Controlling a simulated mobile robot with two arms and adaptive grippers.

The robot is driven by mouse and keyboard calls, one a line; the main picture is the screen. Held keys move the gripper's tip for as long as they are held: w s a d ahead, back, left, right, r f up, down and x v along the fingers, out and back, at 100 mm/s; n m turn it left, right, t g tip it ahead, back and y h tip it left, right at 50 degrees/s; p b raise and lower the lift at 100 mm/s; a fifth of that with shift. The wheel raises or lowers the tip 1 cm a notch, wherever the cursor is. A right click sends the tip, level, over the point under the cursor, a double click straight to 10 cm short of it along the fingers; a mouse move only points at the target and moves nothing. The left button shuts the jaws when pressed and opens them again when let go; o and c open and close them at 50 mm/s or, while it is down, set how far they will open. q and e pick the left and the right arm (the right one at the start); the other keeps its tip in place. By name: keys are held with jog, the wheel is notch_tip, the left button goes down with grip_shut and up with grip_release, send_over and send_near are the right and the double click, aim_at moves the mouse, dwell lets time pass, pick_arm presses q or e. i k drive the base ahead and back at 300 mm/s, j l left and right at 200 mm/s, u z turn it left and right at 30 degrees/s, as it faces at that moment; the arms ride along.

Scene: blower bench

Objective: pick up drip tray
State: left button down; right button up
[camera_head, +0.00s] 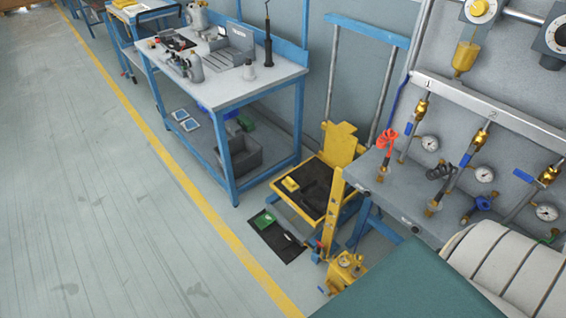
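A dark, shallow tray-like thing (284,245) lies on the floor in the head view, at the foot of a yellow stand (341,148). A small green object (264,220) and a small pale item lie on it. It looks like the drip tray, but I cannot be sure. The stand also carries a black, yellow-edged platform (313,190) with a small yellow block (290,184) on it. Neither of my grippers shows in this view.
A blue-legged workbench (232,96) with tools stands left of the stand. A grey panel with valves and gauges (430,143) is on the right. A yellow pump-like unit (346,268) stands near the tray-like thing. Open floor (100,200) lies left of the yellow line.

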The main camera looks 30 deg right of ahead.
aim_at(316, 193)
jog(key=i+z, duration=0.2)
jog(key=i, duration=0.25)
jog(key=i+j+z, duration=0.15)
jog(key=i, duration=0.3)
jog(key=i+j+z, duration=0.2)
jog(key=i, duration=0.25)
